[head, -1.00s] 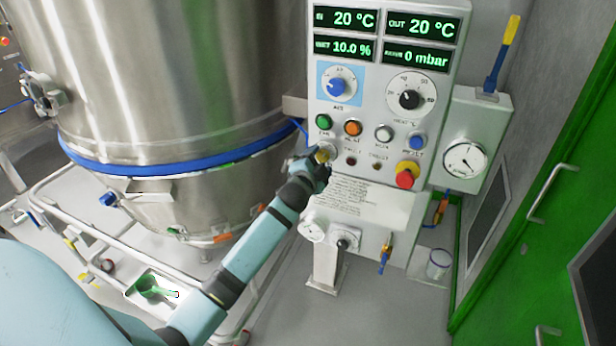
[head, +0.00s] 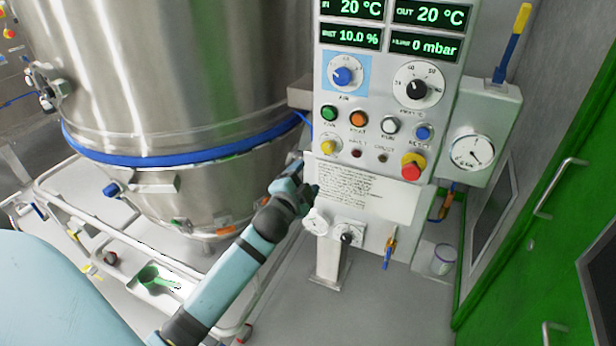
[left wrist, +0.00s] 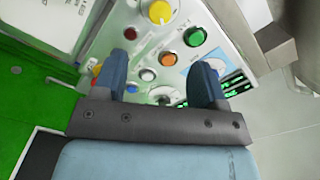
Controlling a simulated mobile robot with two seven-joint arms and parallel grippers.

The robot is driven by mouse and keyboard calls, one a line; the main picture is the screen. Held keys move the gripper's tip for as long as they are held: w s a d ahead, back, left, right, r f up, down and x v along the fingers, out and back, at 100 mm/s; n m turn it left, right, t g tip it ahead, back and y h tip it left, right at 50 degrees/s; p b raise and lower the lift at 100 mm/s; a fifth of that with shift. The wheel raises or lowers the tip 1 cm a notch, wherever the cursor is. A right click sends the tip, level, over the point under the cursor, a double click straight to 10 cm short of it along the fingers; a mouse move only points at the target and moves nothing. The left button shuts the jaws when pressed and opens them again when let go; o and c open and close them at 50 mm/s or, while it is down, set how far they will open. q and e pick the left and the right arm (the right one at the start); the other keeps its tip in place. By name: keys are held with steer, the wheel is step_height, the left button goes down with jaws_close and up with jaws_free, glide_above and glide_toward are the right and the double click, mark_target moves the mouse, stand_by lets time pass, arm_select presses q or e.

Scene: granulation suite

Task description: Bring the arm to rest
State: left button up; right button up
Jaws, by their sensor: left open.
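My left arm comes in from the lower left in the head view. My left gripper (head: 303,187) is in front of the lower left of the control panel (head: 390,145), left of the printed label, with nothing seen in it. In the left wrist view the two fingers of the gripper (left wrist: 162,80) stand wide apart, with the panel's buttons beyond them. It looks apart from the buttons. My right gripper is not in view.
A large steel vessel (head: 180,70) with a blue band stands to the left. A white-railed frame with a green scoop (head: 155,279) is below it. A gauge box (head: 472,140) and a green door (head: 530,230) are at the right. Grey floor (head: 390,310) is clear in front.

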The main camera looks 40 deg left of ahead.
arm_select(q)
steer(key=s+d+f+n+g+h+p, duration=0.2)
steer(key=s+d+f+n+g+h, duration=0.1)
steer(key=s+d+f, duration=0.7)
steer(key=s+d+f+n+g+h+p, duration=0.2)
steer(key=s+d+f+g+h, duration=0.1)
steer(key=s+d+f, duration=0.7)
steer(key=s+h, duration=0.1)
steer(key=s, duration=0.3)
steer(key=shift+s+d+f+n+h, duration=0.15)
steer(key=shift+d+f+n+h, duration=0.15)
steer(key=shift+d+f+n, duration=0.1)
steer(key=shift+a, duration=0.1)
stand_by(0.4)
